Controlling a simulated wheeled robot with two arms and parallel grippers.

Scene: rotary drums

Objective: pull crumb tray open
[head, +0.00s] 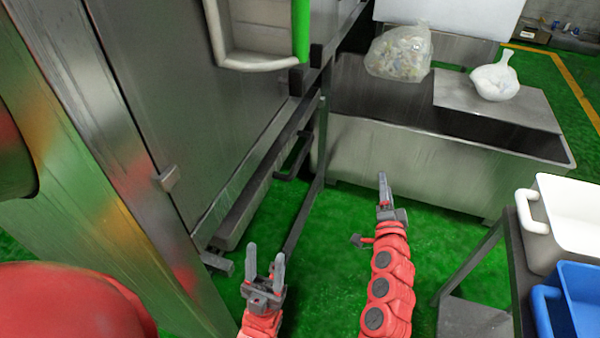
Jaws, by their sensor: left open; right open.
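The crumb tray seems to be the long grey tray (243,217) low along the base of the steel machine. A dark bar handle (293,160) sticks out from its side towards the aisle. My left gripper (266,254) is open and empty, with its two fingers apart, in front of the machine's near lower corner. It is nearer to me than the handle and apart from it. My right gripper (383,188) is to the right of the handle, over the green floor, touching nothing. It is seen nearly side-on, is open and holds nothing visible.
A steel post (321,140) stands right beside the handle. A large steel trough (400,165) with a clear bag (400,52) and a white bag (495,78) lies beyond. A cart with a white bin (570,215) and blue bin (575,300) is at right.

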